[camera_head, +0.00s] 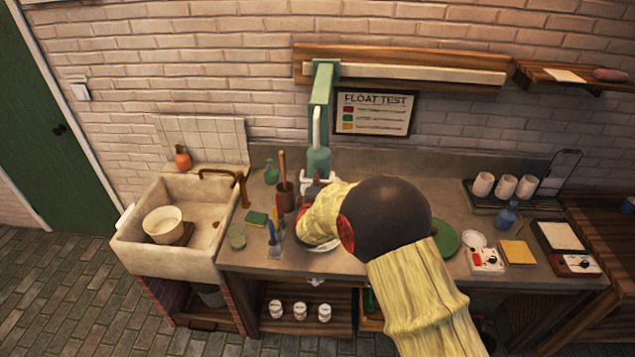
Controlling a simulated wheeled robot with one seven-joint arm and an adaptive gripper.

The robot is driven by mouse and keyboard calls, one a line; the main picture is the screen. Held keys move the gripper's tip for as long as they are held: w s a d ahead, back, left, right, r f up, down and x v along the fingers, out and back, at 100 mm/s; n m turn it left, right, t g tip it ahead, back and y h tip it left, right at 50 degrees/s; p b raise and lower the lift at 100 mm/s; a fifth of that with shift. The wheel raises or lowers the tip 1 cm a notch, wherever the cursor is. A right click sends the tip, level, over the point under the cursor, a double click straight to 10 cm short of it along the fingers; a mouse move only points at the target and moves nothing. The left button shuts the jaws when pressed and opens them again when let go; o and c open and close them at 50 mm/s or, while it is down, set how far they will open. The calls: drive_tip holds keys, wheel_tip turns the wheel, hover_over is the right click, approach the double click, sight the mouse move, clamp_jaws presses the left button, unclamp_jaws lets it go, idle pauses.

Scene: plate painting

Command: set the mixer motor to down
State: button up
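The mixer motor (318,161), a green rounded body, hangs at the lower end of a green column (320,95) over the counter. A pale curved handle (317,128) shows on the column. My gripper (311,192) is just below the motor, over a white bowl or dish (322,249) on the counter. My yellow-sleeved arm covers most of the gripper and the dish. I cannot tell whether the fingers are open or shut, or touching anything.
Left of the gripper stand a brown utensil pot (286,197), a green bottle (271,171), a glass (237,238) and a sponge (256,218). A sink (140,250) is at far left. Right are a green plate (446,238) and small control boxes (487,261).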

drive_tip(key=shift+c, duration=1.1)
clamp_jaws()
